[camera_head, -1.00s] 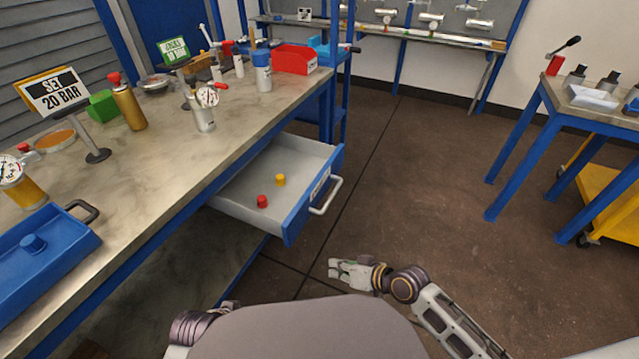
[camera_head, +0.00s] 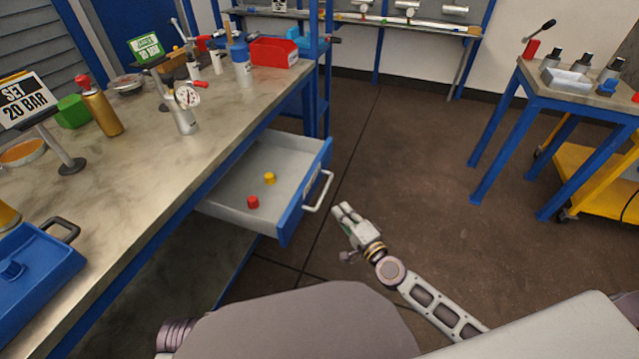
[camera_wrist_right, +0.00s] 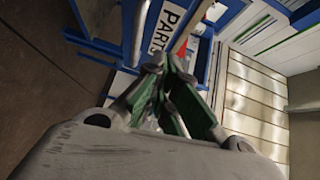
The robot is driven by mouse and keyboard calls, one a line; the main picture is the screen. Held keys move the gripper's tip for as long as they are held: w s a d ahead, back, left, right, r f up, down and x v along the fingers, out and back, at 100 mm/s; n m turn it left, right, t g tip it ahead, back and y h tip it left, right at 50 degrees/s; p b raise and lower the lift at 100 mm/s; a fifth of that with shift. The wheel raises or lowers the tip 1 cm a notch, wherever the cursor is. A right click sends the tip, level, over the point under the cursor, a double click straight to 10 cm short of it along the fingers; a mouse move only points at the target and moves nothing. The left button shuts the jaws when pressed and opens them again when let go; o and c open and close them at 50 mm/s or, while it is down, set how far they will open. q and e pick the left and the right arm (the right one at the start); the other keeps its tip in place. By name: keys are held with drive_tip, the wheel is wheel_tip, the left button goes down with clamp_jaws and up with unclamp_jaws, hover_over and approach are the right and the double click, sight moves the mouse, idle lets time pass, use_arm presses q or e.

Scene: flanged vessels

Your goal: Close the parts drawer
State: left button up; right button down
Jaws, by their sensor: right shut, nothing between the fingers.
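The parts drawer (camera_head: 222,196) stands pulled out from under the workbench. It is grey inside with a blue front and a pale bar handle (camera_head: 319,191). A red piece (camera_head: 253,202) and a yellow piece (camera_head: 270,178) lie in it. My right gripper (camera_head: 342,208) is shut and empty, just right of the handle and apart from it in the head view. In the right wrist view the shut fingers (camera_wrist_right: 162,68) point toward the drawer front with its PARTS label (camera_wrist_right: 166,27); the handle (camera_wrist_right: 137,35) shows left of the label. My left gripper is not in view.
A blue-legged table (camera_head: 575,95) stands at right. The floor (camera_head: 420,150) between is clear.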

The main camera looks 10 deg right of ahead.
sight(322, 194)
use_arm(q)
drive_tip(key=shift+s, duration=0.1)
use_arm(e)
drive_tip(key=shift+w+d+r+m+t+h, duration=0.1)
drive_tip(key=shift+d+r+m+t+h, duration=0.15)
drive_tip(key=shift+d+m, duration=0.2)
drive_tip(key=shift+w+d+r+m+t+h, duration=0.1)
drive_tip(key=shift+d+r+m+h, duration=0.05)
drive_tip(key=shift+d+m+h, duration=0.25)
drive_tip(key=shift+w, duration=0.1)
drive_tip(key=w+a, duration=0.1)
drive_tip(key=w, duration=0.3)
drive_tip(key=w+a, duration=0.2)
drive_tip(key=w, duration=0.1)
drive_tip(key=w+a, duration=0.2)
drive_tip(key=w, duration=0.2)
drive_tip(key=shift+w+b, duration=0.3)
drive_tip(key=shift+w+a, duration=0.1)
drive_tip(key=shift+a, duration=0.05)
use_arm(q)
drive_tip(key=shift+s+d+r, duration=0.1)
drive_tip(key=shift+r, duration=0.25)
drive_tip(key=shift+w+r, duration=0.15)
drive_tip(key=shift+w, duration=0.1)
use_arm(e)
drive_tip(key=shift+w+a, duration=0.1)
